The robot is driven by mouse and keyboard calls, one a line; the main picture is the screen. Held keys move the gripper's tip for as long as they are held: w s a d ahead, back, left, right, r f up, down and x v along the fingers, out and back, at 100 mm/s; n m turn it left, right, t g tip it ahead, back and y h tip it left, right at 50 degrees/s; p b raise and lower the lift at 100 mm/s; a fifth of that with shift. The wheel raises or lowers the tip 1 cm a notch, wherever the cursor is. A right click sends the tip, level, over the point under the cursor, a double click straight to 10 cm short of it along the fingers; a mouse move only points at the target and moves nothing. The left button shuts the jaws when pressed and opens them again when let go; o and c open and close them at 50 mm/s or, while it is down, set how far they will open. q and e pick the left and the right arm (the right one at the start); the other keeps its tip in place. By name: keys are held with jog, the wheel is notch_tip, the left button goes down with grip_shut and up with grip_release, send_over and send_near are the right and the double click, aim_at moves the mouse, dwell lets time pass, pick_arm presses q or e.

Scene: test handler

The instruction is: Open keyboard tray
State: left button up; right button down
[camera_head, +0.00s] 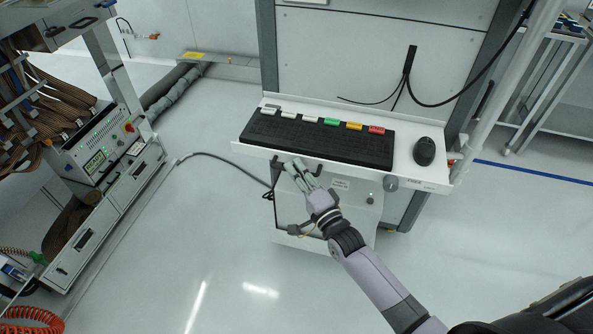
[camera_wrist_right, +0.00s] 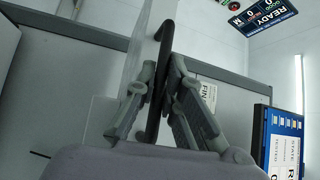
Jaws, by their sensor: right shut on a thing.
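The keyboard tray (camera_head: 440,183) is a white shelf on the front of the white cabinet. It stands out from the cabinet face and carries a black keyboard (camera_head: 330,142) with a row of coloured keys, and a black mouse (camera_head: 424,151). My right gripper (camera_head: 296,170) is at the tray's front edge, left of its middle. It is shut on the dark tray handle (camera_wrist_right: 158,85), which runs between the fingers in the right wrist view. The fingers hide part of the handle. My left gripper shows in neither view.
A round knob (camera_head: 391,184) sits near the tray's front right. A lower white box (camera_head: 340,210) is under the tray. A rack with cables and instruments (camera_head: 100,150) stands at the left. The floor between is open, apart from a black cable (camera_head: 225,160).

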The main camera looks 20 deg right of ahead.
dwell(0.4)
jog(key=s+a+p, duration=0.3)
jog(key=s+a, duration=0.3)
jog(key=s, duration=0.3)
jog(key=shift+s+a+p, duration=0.15)
jog(key=shift+s+p, duration=0.1)
jog(key=shift+p, duration=0.15)
jog(key=c, duration=1.7)
grip_release()
jog(key=shift+w, duration=0.1)
jog(key=v, duration=1.2)
jog(key=shift+f, duration=0.1)
